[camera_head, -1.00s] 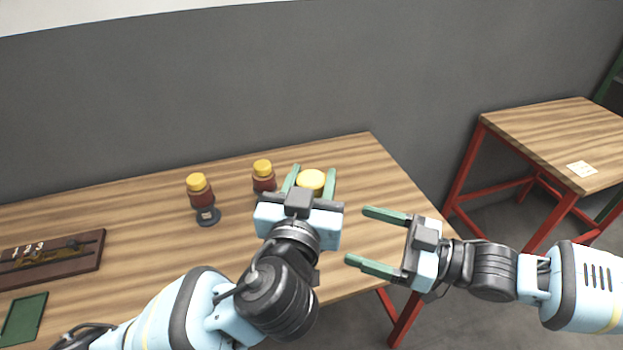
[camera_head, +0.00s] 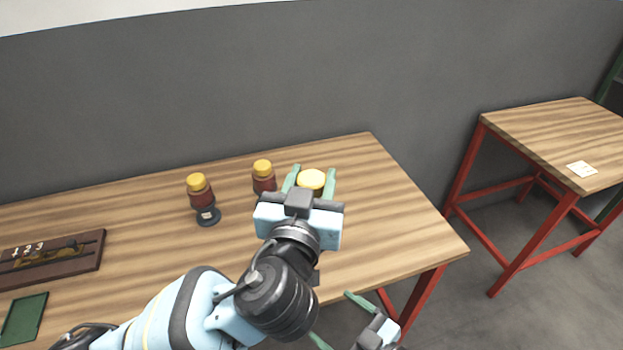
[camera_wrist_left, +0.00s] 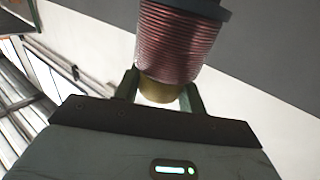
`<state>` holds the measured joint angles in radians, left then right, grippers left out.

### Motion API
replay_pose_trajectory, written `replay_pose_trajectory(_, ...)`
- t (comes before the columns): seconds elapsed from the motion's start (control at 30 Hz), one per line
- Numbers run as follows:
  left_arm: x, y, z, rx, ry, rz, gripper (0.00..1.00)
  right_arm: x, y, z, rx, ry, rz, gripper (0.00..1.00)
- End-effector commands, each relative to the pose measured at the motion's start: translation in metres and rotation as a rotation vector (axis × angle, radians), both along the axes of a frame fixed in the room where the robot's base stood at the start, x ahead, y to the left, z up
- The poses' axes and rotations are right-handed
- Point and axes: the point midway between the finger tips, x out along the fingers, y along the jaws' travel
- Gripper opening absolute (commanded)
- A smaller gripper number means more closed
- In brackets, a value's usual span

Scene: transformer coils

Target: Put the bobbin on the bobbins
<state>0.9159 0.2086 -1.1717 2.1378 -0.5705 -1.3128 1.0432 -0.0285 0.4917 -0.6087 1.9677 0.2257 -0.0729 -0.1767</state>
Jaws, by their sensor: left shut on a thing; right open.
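My left gripper (camera_head: 312,174) is shut on a bobbin with a yellow end (camera_head: 312,180) toward the right part of the table. In the left wrist view the bobbin (camera_wrist_left: 178,42) shows copper-red windings, a dark flange and a yellow end between the green fingers. A second bobbin (camera_head: 264,177) with a yellow top stands upright just left of the gripper. A third bobbin (camera_head: 200,192) stands upright further left on a dark stand with a round foot (camera_head: 209,217). My right gripper (camera_head: 333,317) is open and empty, low in the head view, in front of the table.
The wooden table (camera_head: 390,210) is clear to the right of my left gripper. A brown numbered board (camera_head: 85,262) and a green plate (camera_head: 24,318) lie at the left. Another table (camera_head: 540,140) with a white card (camera_head: 582,169) stands at the right.

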Motion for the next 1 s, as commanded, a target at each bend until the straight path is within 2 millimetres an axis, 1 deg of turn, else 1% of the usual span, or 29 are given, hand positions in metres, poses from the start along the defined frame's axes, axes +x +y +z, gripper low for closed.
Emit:
replay_pose_trajectory(0.03, 0.0, 0.0, 0.002, -0.002, -0.005, 0.0, 0.0, -0.01, -0.006, -0.015, 0.008, 0.065, -0.055, 0.86)
replay_pose_trajectory(0.1, 0.0, 0.0, 0.002, -0.002, -0.005, 0.0, 0.0, -0.023, -0.019, -0.036, 0.009, 0.153, -0.134, 0.86)
replay_pose_trajectory(0.17, 0.0, 0.0, 0.002, -0.002, -0.005, 0.0, 0.0, -0.038, -0.033, -0.055, 0.006, 0.231, -0.203, 0.86)
replay_pose_trajectory(0.2, 0.0, 0.0, 0.002, -0.002, -0.005, 0.0, 0.0, -0.048, -0.042, -0.067, 0.001, 0.28, -0.247, 0.86)
replay_pose_trajectory(0.27, 0.0, 0.0, 0.002, -0.002, -0.005, 0.0, 0.0, -0.064, -0.055, -0.083, -0.007, 0.35, -0.309, 0.86)
replay_pose_trajectory(0.3, 0.0, 0.0, 0.002, -0.002, -0.005, 0.0, 0.0, -0.075, -0.064, -0.093, -0.015, 0.392, -0.347, 0.86)
replay_pose_trajectory(0.4, 0.0, 0.0, 0.002, -0.002, -0.005, 0.0, 0.0, -0.102, -0.084, -0.115, -0.035, 0.487, -0.43, 0.86)
replay_pose_trajectory(0.5, 0.0, 0.0, 0.002, -0.002, -0.005, 0.0, 0.0, -0.126, -0.1, -0.131, -0.054, 0.562, -0.496, 0.86)
replay_pose_trajectory(0.6, 0.0, 0.0, 0.002, -0.002, -0.005, 0.0, 0.0, -0.145, -0.112, -0.141, -0.068, 0.614, -0.541, 0.86)
replay_pose_trajectory(0.73, 0.0, 0.0, 0.002, -0.002, -0.005, 0.0, 0.0, -0.159, -0.12, -0.147, -0.08, 0.651, -0.573, 0.86)
replay_pose_trajectory(0.83, 0.0, 0.0, 0.002, -0.002, -0.005, 0.0, 0.0, -0.162, -0.123, -0.149, -0.084, 0.661, -0.582, 0.86)
replay_pose_trajectory(1.0, 0.0, 0.001, 0.001, -0.002, -0.004, 0.0, 0.0, -0.162, -0.123, -0.149, -0.084, 0.662, -0.582, 0.86)
